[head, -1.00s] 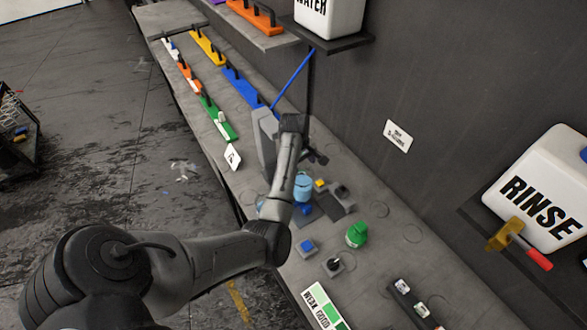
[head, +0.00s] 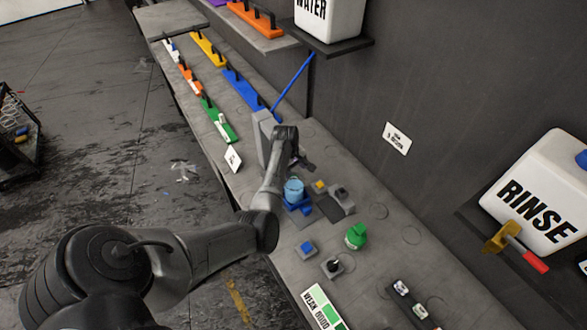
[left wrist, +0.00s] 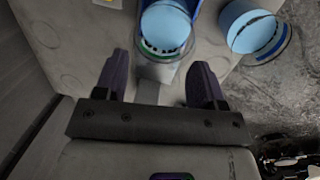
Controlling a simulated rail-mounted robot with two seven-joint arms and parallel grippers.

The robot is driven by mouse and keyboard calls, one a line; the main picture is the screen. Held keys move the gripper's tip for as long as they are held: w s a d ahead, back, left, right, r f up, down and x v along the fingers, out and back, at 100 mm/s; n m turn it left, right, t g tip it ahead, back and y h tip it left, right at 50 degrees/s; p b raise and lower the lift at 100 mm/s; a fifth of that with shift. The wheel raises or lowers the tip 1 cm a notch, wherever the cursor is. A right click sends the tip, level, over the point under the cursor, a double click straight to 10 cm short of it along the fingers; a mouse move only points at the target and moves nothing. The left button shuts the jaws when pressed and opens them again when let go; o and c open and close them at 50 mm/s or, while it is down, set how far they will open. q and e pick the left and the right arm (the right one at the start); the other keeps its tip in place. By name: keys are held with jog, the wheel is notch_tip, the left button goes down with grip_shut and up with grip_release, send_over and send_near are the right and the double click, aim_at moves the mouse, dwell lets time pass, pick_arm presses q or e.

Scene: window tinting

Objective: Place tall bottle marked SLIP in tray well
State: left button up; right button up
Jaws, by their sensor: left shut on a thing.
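A light-blue bottle (head: 293,188) stands at the blue tray (head: 306,209) on the bench. It also shows in the left wrist view (left wrist: 166,28), with a clear rim and a green-and-black label too small to read, so I cannot confirm SLIP. My left gripper (left wrist: 160,72) has its dark fingers apart, either side of a grey piece at the bottle's near end. It is shut on this piece, which seems part of the bottle; the exact contact is unclear. A second light-blue container (left wrist: 250,30) is at the right in the wrist view. My right gripper is out of view.
A green bottle (head: 356,236), a blue-topped block (head: 306,248) and a dark-knobbed block (head: 332,267) stand nearer on the bench. Coloured squeegees (head: 242,90) line its far part. The RINSE tank (head: 540,195) is at right. The bench has free room around the green bottle.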

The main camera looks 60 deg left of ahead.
pick_arm(q)
jog(key=shift+f, duration=0.1)
jog(key=o, duration=1.4)
jog(key=shift+c, duration=0.2)
notch_tip(320, 180, up, 12)
jog(key=s+a+f, duration=0.1)
jog(key=s+d+f+m+y, duration=0.2)
jog(key=s+d+f+m, duration=0.3)
jog(key=d, duration=0.3)
jog(key=s+d+f+m+y, duration=0.2)
jog(key=s+d+f+m, duration=0.1)
jog(key=s+d+m, duration=0.4)
jog(key=s+d+m+t+h, duration=0.1)
jog(key=s+d+m, duration=0.3)
jog(key=s+d, duration=0.3)
jog(key=s+d+m+t+h, duration=0.1)
jog(key=s+d+m, duration=0.3)
jog(key=d, duration=1)
jog(key=s+h, duration=0.1)
jog(key=s, duration=0.2)
jog(key=shift+r+m+b, duration=0.3)
jog(key=shift+m+b, duration=0.05)
jog(key=shift+m, duration=0.05)
